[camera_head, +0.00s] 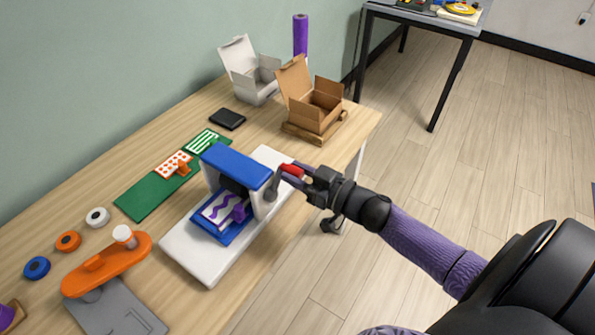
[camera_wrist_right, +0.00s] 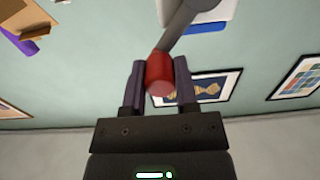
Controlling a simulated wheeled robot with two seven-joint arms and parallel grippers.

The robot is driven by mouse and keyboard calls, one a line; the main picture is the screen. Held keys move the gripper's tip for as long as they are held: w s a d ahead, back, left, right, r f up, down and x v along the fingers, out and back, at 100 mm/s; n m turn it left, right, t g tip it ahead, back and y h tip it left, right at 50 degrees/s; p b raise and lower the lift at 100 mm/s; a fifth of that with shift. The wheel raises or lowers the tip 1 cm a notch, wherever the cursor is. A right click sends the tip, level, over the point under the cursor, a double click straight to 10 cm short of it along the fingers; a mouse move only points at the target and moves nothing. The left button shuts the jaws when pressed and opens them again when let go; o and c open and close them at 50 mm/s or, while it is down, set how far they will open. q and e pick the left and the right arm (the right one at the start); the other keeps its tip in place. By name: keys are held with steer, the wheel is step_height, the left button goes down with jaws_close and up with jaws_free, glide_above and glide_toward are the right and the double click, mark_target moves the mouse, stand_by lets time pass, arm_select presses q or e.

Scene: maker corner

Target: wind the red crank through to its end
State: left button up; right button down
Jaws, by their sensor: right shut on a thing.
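The red crank handle (camera_head: 292,170) sits at the end of a grey crank arm (camera_head: 272,186) on the right side of a white and blue press (camera_head: 236,163). My right gripper (camera_head: 301,172) is shut on the red handle. In the right wrist view the red handle (camera_wrist_right: 160,74) lies between the two fingers, with the grey arm (camera_wrist_right: 181,24) running up and to the right from it. A blue tray (camera_head: 212,228) with a white and purple patterned piece (camera_head: 220,208) lies on the press's white base (camera_head: 195,262). My left gripper is not in view.
An orange lever tool (camera_head: 106,264) on a grey plate stands at the front left. An open cardboard box (camera_head: 313,108), a white box (camera_head: 248,75) and a black wallet-like item (camera_head: 227,118) stand farther back. The floor at right is clear.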

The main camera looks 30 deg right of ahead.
steer(key=s+a+f+n+p, duration=0.1)
steer(key=a+n, duration=0.7)
steer(key=n, duration=1.1)
steer(key=shift+s+a+f+p, duration=0.35)
steer(key=shift+s+f+p, duration=0.1)
steer(key=shift+s, duration=0.9)
steer(key=shift+c, duration=1.8)
jaws_free()
